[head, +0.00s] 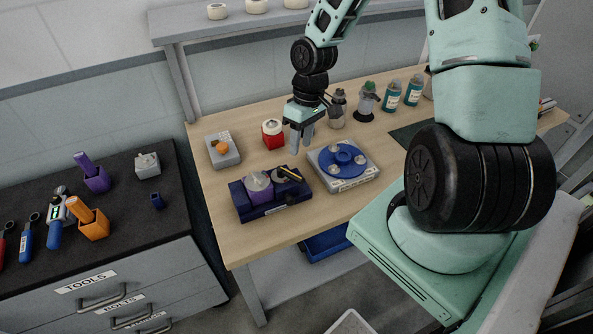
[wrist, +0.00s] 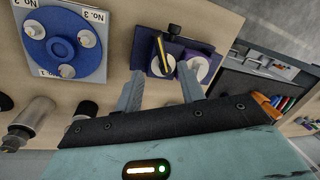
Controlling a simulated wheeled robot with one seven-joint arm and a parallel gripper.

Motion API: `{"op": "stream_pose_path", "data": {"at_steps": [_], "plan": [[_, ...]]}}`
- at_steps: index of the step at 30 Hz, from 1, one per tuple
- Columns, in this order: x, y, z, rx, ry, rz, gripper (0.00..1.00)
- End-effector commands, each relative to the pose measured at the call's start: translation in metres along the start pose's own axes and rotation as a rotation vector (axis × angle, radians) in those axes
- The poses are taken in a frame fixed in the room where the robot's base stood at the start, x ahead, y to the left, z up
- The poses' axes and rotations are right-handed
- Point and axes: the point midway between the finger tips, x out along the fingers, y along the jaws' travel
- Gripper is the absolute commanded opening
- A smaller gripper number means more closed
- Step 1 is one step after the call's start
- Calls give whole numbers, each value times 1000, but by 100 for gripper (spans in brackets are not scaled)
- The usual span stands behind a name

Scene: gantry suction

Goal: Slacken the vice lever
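The vice (head: 270,208) is a dark blue block near the table's front edge, with a purple part holding a pale round-topped piece on its left. The vice lever (head: 290,174), black with yellow, lies across its right side. In the wrist view the vice (wrist: 155,65) and its lever (wrist: 163,52) show beyond my fingertips. My gripper (head: 301,150) is open and empty, pointing down behind the vice and apart from it. In the wrist view the gripper (wrist: 160,70) has its two fingers spread, with nothing between them.
A blue turntable (head: 342,157) on a grey base stands right of the vice. A red pot (head: 272,133) and a grey box with an orange knob (head: 223,150) are behind it. Bottles (head: 391,96) stand farther right. A dark-topped tool cabinet (head: 120,215) stands left, across a gap.

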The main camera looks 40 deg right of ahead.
Motion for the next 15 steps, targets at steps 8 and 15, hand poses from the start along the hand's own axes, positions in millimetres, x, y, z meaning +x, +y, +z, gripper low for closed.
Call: {"op": "stream_pose_path", "data": {"at_steps": [8, 15], "plan": [[58, -2, 1, -3, -5, -3, 39], [90, -1, 0, -2, -2, -1, 39]]}}
